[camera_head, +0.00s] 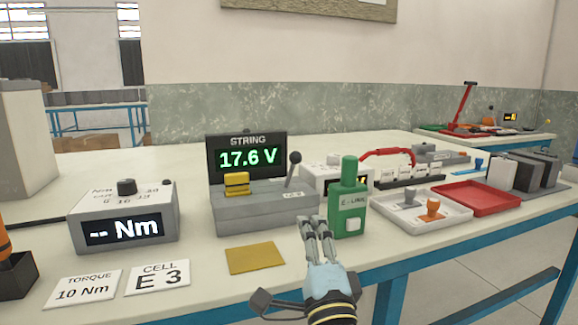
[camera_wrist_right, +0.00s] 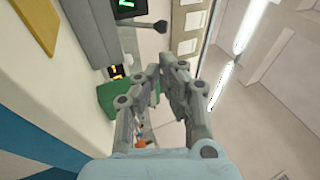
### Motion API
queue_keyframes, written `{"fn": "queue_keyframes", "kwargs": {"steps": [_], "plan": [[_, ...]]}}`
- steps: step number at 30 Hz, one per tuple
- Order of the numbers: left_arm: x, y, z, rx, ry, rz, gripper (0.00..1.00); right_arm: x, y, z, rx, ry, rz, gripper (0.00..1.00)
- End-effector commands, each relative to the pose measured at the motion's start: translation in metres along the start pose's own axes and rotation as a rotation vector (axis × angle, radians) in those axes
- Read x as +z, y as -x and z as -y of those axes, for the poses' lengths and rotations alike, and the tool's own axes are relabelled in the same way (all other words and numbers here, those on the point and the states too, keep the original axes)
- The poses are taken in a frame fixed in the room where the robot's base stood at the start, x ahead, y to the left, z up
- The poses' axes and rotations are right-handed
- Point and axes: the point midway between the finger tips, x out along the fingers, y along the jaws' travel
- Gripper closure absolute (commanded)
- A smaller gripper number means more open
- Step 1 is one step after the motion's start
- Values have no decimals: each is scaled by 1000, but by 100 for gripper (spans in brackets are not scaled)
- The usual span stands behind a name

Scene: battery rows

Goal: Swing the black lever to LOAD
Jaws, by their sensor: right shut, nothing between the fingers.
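The black lever (camera_head: 294,160) has a round knob and stands nearly upright, leaning slightly right, at the right end of the grey STRING box (camera_head: 262,218). Its knob (camera_wrist_right: 160,27) also shows in the right wrist view, beyond the fingertips. The small lettering by the lever is too small to read. The display (camera_head: 247,159) behind reads 17.6 V. My right gripper (camera_head: 316,222) is shut and empty, in front of the box's right end, lower than the knob and apart from it. It also shows in the right wrist view (camera_wrist_right: 162,68). My left gripper is out of view.
A green E-LINK device (camera_head: 348,205) stands close right of my right gripper. A yellow block (camera_head: 237,184) sits on the box's left part. A yellow plate (camera_head: 255,258) lies in front. A torque unit (camera_head: 128,213) is left; a white tray (camera_head: 408,226) and red tray (camera_head: 476,202) are right.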

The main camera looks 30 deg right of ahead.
Motion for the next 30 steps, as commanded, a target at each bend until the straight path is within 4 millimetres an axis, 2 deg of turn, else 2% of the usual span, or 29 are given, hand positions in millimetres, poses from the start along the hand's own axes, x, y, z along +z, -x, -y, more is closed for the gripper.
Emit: {"fn": "queue_keyframes", "kwargs": {"steps": [3, 8, 13, 17, 20, 30], "plan": [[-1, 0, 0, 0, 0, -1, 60, -2, -3, 8, -19, -22, -14, 100], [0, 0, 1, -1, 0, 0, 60, -2, -3, 8, -20, -24, -15, 100], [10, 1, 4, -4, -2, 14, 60, -2, -4, 8, -20, -23, -14, 100], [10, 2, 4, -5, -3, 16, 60, -2, -13, 9, -21, -24, -13, 100], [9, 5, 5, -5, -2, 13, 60, -2, -28, 10, -23, -23, -12, 100], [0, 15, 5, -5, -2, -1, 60, -3, -100, 12, -23, -22, -13, 100]]}}
